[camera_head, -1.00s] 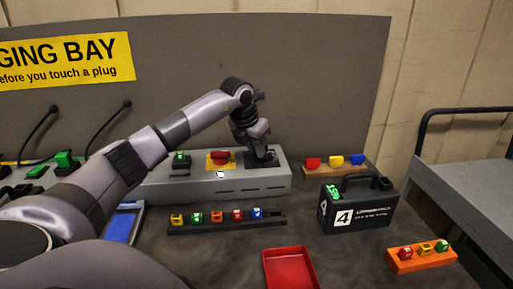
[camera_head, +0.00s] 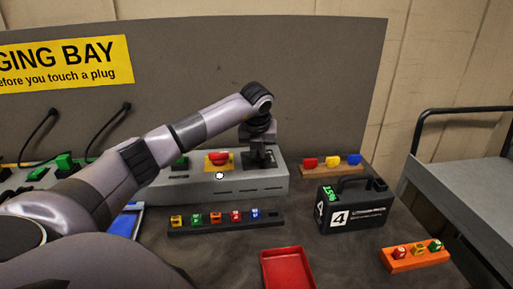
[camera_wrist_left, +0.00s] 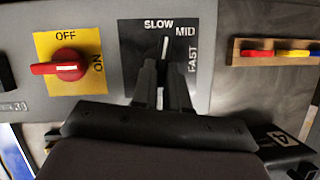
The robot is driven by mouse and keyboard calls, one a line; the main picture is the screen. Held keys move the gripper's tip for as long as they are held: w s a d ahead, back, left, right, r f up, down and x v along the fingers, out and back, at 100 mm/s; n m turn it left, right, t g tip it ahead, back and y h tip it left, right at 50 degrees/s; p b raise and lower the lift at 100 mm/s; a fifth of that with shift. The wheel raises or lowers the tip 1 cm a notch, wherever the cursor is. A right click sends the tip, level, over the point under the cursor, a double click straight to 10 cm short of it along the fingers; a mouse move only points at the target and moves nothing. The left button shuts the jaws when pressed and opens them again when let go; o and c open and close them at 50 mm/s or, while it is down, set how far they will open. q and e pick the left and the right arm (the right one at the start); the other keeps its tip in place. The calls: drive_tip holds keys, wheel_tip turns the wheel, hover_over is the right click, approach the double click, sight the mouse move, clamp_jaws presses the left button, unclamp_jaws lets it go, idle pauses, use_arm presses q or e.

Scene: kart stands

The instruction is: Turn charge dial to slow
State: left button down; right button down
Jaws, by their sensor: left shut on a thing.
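The charge dial sits on a black plate marked SLOW, MID and FAST. The plate (camera_wrist_left: 130,58) shows in the left wrist view. The dial's white pointer line (camera_wrist_left: 165,47) stands nearly upright, towards the right end of the word SLOW. My left gripper (camera_wrist_left: 162,72) is shut on the dial, its fingers pointing up in the wrist view and hiding most of the knob. In the head view my left gripper (camera_head: 258,160) is at the right end of the grey console (camera_head: 240,186), and the dial is hidden there. My right gripper is out of view.
A red switch (camera_wrist_left: 67,64) on a yellow OFF/ON plate is left of the dial. A black case (camera_head: 352,210) marked 4, a red tray (camera_head: 287,270) and a rack of coloured blocks (camera_head: 215,228) stand in front. A cart (camera_head: 470,170) is at the right.

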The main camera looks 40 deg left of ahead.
use_arm(q)
drive_tip(key=shift+w+d+n+g+y, duration=0.15)
drive_tip(key=shift+n+g+y, duration=0.2)
drive_tip(key=shift+n, duration=0.75)
drive_tip(key=c, duration=1.1)
unclamp_jaws()
drive_tip(key=shift+c, duration=0.2)
drive_tip(key=v, duration=0.7)
drive_tip(key=shift+b, duration=0.35)
